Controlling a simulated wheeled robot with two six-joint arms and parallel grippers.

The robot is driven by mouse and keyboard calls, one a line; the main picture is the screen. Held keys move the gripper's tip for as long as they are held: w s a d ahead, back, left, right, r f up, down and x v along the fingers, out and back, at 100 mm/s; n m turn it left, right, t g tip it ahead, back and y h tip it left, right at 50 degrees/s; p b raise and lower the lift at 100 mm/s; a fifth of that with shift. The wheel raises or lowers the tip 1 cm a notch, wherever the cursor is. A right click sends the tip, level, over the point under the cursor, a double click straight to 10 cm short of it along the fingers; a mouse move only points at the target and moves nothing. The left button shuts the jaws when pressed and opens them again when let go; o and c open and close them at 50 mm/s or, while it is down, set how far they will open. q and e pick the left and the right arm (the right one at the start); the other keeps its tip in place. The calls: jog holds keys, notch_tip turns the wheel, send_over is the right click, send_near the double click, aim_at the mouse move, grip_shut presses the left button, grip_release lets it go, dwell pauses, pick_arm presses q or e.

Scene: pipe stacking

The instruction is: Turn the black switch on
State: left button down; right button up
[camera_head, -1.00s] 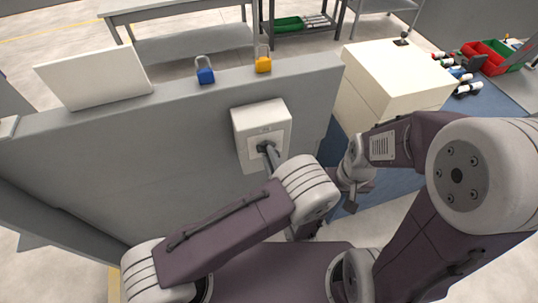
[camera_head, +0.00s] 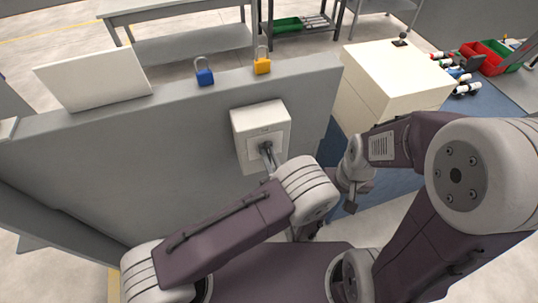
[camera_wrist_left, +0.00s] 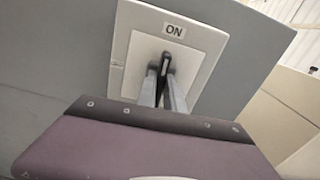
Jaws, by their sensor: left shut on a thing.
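The black switch (camera_wrist_left: 166,62) sits on the front of a white switch box (camera_head: 243,126) mounted on the grey wall. In the left wrist view an "ON" label (camera_wrist_left: 174,31) is above the switch on the white plate (camera_wrist_left: 205,50). The switch handle stands upright toward the label. My left gripper (camera_head: 267,150) is at the box, its fingers shut on the switch; it also shows in the left wrist view (camera_wrist_left: 165,75). The fingers hide part of the switch in the head view. My right gripper (camera_head: 350,205) hangs to the right, away from the box; its fingers are too small to judge.
A cream cabinet (camera_head: 385,85) stands at the right. Red and green bins (camera_head: 490,55) lie further right.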

pick_arm(q)
jog(key=shift+f+m, duration=0.2)
jog(key=shift+m, duration=0.2)
jog(key=c, duration=1.5)
grip_release()
jog(key=shift+s, duration=0.1)
jog(key=shift+o, duration=0.2)
jog(key=shift+r, duration=0.15)
